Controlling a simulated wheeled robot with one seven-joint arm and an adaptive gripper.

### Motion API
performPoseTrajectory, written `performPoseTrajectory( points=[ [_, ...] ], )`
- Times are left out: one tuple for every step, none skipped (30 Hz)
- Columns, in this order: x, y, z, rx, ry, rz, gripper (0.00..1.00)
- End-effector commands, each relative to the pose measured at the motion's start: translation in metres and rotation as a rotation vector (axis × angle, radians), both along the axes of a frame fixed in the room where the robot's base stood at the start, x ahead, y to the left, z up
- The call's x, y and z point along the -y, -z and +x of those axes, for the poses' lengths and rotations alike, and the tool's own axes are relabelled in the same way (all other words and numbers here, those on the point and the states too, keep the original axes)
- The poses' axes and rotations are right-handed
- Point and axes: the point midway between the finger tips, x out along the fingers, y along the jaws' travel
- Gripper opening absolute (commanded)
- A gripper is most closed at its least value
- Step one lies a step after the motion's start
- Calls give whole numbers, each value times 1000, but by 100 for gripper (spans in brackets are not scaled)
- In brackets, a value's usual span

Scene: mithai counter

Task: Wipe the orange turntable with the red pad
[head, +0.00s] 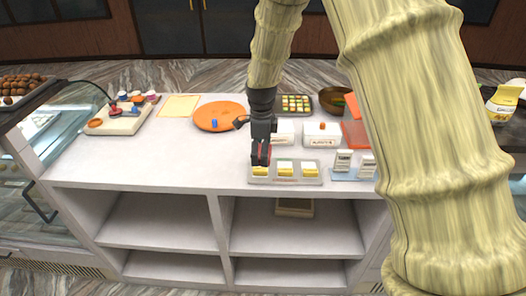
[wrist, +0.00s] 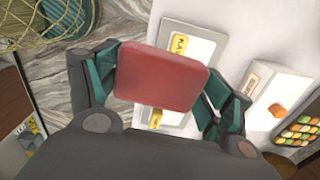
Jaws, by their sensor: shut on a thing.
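The orange turntable (head: 220,108) is a flat round disc towards the back of the white counter, left of my gripper. A small blue item (head: 214,124) is on it. My gripper (head: 261,155) is over the counter's front part, above the tray of yellow and white items. It is shut on the red pad (wrist: 162,77), which spans between the fingers in the wrist view. In the head view the pad is mostly hidden by the gripper. The pad is apart from the turntable, which does not show in the wrist view.
The front tray (head: 285,181) lies below my gripper. White boxes (head: 322,134), a sweets tray (head: 296,104) and a dark bowl (head: 332,99) stand behind and right. A cream board (head: 118,124) with small items is at left. The counter left of my gripper is clear.

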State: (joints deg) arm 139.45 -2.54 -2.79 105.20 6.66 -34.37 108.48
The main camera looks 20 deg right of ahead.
Motion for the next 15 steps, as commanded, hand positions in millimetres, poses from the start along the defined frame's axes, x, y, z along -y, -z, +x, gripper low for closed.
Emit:
performPoseTrajectory(
  points=[
    [0, 2, 2, -1, -2, -1, 57],
    [-1, 4, 1, -2, -23, 0, 57],
    [-2, 7, 0, -3, -46, 0, 57],
    [-1, 9, -1, -3, -62, 0, 57],
    [0, 10, -2, -3, -77, 0, 57],
    [1, 12, -5, -4, -98, 0, 57],
    [2, 14, -6, -4, -112, 0, 57],
    [2, 15, -8, -5, -131, 0, 57],
    [2, 18, -10, -5, -158, 0, 57],
    [2, 19, -12, -4, -179, -1, 57],
    [2, 21, -14, -3, -199, 0, 57],
    [1, 22, -18, -3, -227, -1, 57],
    [1, 23, -21, -2, -254, -2, 57],
    [0, 24, -24, 0, -282, -3, 57],
    [-1, 26, -28, 1, -318, -3, 57]
  ],
)
